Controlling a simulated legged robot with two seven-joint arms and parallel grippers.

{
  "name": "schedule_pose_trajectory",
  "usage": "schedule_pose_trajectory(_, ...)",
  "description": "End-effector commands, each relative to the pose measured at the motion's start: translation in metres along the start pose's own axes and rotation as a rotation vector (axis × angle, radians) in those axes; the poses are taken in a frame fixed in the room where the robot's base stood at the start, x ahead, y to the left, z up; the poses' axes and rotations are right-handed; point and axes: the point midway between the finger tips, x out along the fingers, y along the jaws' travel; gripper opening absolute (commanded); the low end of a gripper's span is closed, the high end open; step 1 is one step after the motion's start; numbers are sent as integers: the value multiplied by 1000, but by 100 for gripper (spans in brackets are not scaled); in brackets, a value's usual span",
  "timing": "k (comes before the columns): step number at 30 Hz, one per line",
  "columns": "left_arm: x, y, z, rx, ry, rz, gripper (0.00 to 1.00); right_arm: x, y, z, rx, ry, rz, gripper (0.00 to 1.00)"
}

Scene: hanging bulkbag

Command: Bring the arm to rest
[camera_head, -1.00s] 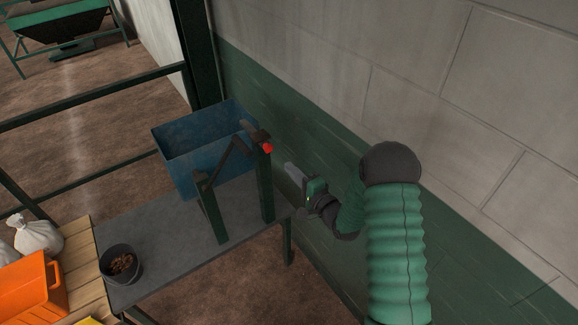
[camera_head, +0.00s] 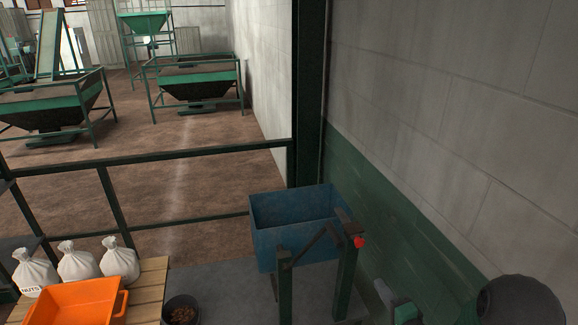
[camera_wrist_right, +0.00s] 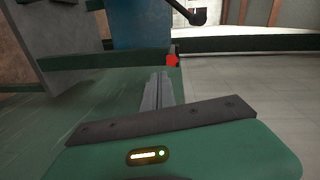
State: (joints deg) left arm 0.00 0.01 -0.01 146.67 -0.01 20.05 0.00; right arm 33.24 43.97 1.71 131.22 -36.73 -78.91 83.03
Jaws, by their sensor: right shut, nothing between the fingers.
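My right gripper (camera_head: 392,300) shows at the bottom right of the head view, beside the green lower wall and to the right of the lever stand. Its fingers are together and empty; they also show closed in the right wrist view (camera_wrist_right: 157,92). My green-sleeved right arm is mostly cut off by the frame. My left gripper does not show in either view.
A blue bin (camera_head: 290,225) and a red-tipped lever stand (camera_head: 346,275) are on the grey table (camera_head: 245,290). A black bucket (camera_head: 182,309), orange crate (camera_head: 75,303) and white sacks (camera_head: 78,262) are at left. The block wall (camera_head: 450,110) is close on the right.

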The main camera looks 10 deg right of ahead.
Motion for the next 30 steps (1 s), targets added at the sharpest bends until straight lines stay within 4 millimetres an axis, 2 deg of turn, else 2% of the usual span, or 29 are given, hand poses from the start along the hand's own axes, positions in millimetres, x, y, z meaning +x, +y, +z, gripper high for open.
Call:
schedule_pose_trajectory(2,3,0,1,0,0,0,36,6,4,17,-199,-21,142,0)
schedule_pose_trajectory(5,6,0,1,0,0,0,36,-6,19,41,-516,-100,396,0)
schedule_pose_trajectory(8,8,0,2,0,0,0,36,-44,32,72,-791,-270,631,0)
schedule_pose_trajectory(10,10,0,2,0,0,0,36,-82,37,98,-940,-437,758,0)
schedule_pose_trajectory(12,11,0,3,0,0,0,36,-121,40,123,-1046,-616,839,0)
schedule_pose_trajectory(15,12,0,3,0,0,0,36,-165,40,150,-1134,-827,886,0)
schedule_pose_trajectory(17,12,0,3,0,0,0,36,-181,40,160,-1157,-905,895,0)
schedule_pose_trajectory(20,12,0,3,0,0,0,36,-191,40,165,-1170,-958,901,0)
schedule_pose_trajectory(30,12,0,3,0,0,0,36,-191,40,164,-1169,-957,902,0)
